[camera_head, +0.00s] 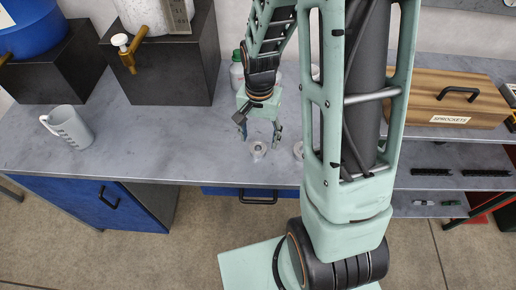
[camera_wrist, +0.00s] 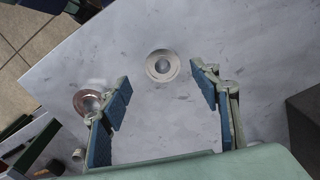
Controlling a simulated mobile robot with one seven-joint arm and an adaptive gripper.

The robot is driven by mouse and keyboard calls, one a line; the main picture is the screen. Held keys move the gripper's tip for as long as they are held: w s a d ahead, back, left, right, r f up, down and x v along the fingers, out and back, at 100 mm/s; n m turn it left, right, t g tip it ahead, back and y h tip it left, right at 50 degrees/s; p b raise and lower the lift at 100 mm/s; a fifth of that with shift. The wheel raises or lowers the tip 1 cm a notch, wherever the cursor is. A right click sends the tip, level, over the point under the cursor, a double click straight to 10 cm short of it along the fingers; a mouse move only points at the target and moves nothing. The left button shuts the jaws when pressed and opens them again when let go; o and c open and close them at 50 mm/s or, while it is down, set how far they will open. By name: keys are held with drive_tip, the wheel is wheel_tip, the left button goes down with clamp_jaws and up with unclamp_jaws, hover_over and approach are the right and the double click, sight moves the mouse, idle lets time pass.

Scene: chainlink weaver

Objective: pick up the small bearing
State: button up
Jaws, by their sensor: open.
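My gripper (camera_head: 260,138) is open and empty, pointing down over the grey counter. In the wrist view its blue-padded fingers (camera_wrist: 160,84) are wide apart with bare counter between them. A silver ring-shaped bearing (camera_wrist: 162,66) lies flat just beyond the fingertips, roughly centred between them. It also shows in the head view (camera_head: 258,149), near the counter's front edge. A second, coppery ring-shaped bearing (camera_wrist: 88,101) lies outside the left finger, partly hidden by it. In the head view this one (camera_head: 298,150) is partly covered by my arm. I cannot tell surely which is the small one.
The counter (camera_head: 190,145) is clear left of my gripper, up to a grey mug (camera_head: 68,127). Dark blocks (camera_head: 166,65) stand behind. Bottles (camera_head: 237,70) stand behind my gripper. A wooden sprockets box (camera_head: 448,98) stands at the right. The front edge is close to the bearings.

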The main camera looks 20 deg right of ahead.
sight(258, 148)
drive_tip(key=shift+w+a+f, duration=0.1)
drive_tip(key=shift+a+f, duration=0.05)
drive_tip(key=shift+f, duration=2.15)
drive_tip(key=c, duration=1.3)
drive_tip(key=shift+r, duration=0.1)
